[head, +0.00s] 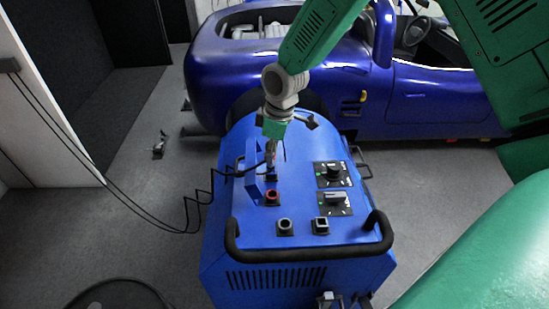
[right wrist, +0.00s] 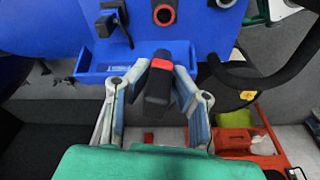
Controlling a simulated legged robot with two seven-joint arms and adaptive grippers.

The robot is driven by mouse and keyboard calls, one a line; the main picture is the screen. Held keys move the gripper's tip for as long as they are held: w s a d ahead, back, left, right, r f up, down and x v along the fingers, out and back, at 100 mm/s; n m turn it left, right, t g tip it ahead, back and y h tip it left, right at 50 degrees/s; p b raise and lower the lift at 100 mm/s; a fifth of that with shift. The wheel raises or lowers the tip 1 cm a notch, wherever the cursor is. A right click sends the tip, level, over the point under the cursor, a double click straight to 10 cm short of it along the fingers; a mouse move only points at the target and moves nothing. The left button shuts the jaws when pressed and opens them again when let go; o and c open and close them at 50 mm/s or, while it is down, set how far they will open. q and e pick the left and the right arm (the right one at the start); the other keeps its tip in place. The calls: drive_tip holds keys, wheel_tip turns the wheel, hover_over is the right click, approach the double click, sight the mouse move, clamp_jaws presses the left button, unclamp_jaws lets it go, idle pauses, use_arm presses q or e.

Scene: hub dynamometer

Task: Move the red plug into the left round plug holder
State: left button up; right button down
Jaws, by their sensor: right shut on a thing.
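My right gripper (head: 271,152) is over the blue machine's top panel, behind the red-ringed round socket (head: 272,197). In the right wrist view the gripper (right wrist: 160,85) has its two fingers on either side of the red plug (right wrist: 158,80), a dark body with a red band, and is shut on it. The plug is apart from the red-ringed socket, which shows above it in the wrist view (right wrist: 165,13). A dark round holder (head: 284,226) and a square holder (head: 321,225) sit nearer the front of the panel. My left gripper is not in view.
The blue machine (head: 300,250) has a black handle bar (head: 310,251) along its front and two knobs (head: 334,172) at the right. A black cable (head: 130,205) runs from the left wall to the panel. A blue car (head: 330,95) stands behind.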

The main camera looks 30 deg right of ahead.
drive_tip(key=s+a+f, duration=0.2)
drive_tip(key=s, duration=0.8)
drive_tip(key=shift+s+a+f, duration=0.15)
drive_tip(key=shift+s+a, duration=0.1)
drive_tip(key=shift+a, duration=0.05)
idle(0.8)
drive_tip(key=shift+f+b, duration=2.4)
drive_tip(key=shift+f, duration=1.95)
drive_tip(key=shift+s, duration=0.1)
drive_tip(key=shift+a+h, duration=0.15)
drive_tip(key=shift+h, duration=0.15)
drive_tip(key=shift+r+p, duration=0.1)
drive_tip(key=shift+p, duration=0.2)
